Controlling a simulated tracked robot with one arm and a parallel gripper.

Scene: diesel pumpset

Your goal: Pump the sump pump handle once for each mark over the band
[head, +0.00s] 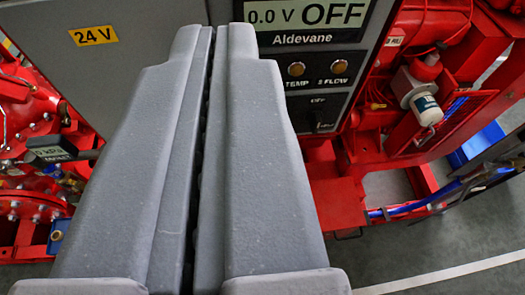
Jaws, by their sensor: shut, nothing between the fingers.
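My gripper (214,34) fills the middle of the head view, its two grey fingers side by side with only a thin dark gap between them. It is shut and empty. The fingertips are in front of a grey control cabinet (150,22). I cannot make out a sump pump handle, a band or any marks over a band in this view. My fingers hide the middle of the scene.
A control panel (327,70) reads "0.0 V OFF" on its display (305,14). A small gauge (52,149) is at left by red pipework (35,120). Red machinery with a white filter (424,105) is at right.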

